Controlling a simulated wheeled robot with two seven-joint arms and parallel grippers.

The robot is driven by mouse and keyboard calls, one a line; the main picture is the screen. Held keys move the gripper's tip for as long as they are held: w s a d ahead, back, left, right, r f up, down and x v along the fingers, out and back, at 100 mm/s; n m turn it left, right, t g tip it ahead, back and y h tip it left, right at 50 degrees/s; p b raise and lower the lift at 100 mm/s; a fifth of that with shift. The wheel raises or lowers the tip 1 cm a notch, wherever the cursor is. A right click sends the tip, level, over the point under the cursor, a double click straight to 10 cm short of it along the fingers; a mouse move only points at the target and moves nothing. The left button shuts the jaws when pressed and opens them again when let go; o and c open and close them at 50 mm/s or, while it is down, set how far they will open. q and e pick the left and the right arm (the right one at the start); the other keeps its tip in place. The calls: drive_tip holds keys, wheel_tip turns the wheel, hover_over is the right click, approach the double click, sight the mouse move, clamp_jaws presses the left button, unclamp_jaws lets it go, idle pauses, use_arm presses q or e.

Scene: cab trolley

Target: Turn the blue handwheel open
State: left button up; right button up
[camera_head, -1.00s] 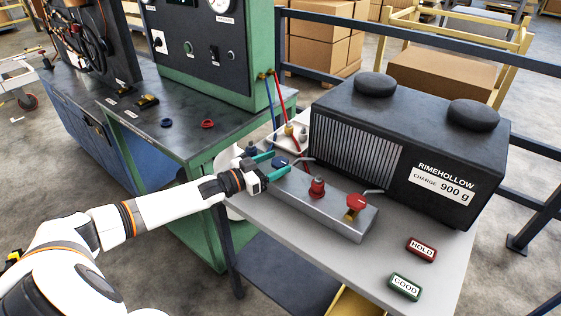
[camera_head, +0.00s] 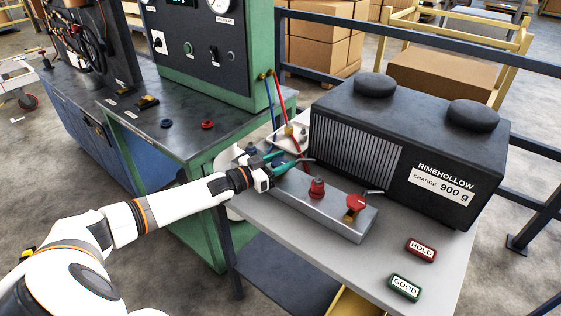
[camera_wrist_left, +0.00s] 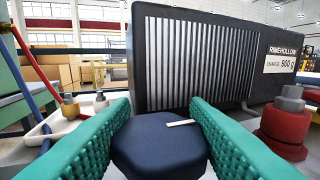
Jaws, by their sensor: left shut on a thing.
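The blue handwheel (camera_wrist_left: 160,148) is a dark blue knob with a pale mark line on top, close in the left wrist view. My left gripper (camera_head: 281,161) is at the left end of the grey metal block (camera_head: 340,218). Its green fingers (camera_wrist_left: 75,145) stand on both sides of the handwheel and are shut on it. In the head view the fingers mostly hide the handwheel. A red handwheel (camera_head: 356,202) is at the block's right end, beside a red fitting (camera_head: 317,188). My right gripper is not in view.
A black RIMEHOLLOW unit (camera_head: 410,140) stands right behind the block. A white tray (camera_head: 296,127) with hose fittings is behind my gripper. Red HOLD (camera_head: 421,250) and green GOOD (camera_head: 405,287) tags lie on the front right of the grey table.

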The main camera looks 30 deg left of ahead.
use_arm(q)
drive_tip(key=shift+d+r+n+t+y+p, duration=0.1)
drive_tip(key=shift+n+t+y+p, duration=0.25)
drive_tip(key=shift+n+y+p, duration=1.15)
drive_tip(key=shift+r+n+t+y+p, duration=0.1)
drive_tip(key=shift+n+t+y+p, duration=0.5)
drive_tip(key=shift+y+p, duration=1.5)
drive_tip(key=n+g+y+p, duration=0.1)
drive_tip(key=n+y, duration=0.1)
drive_tip(key=y, duration=0.1)
drive_tip(key=shift+f+n+p, duration=0.15)
drive_tip(key=shift+n+p, duration=0.15)
drive_tip(key=shift+n+g+y+p, duration=0.3)
drive_tip(key=shift+n+y, duration=0.6)
drive_tip(key=shift+y, duration=0.9)
drive_tip(key=o, duration=1)
drive_tip(key=shift+c, duration=0.2)
drive_tip(key=shift+f, duration=0.1)
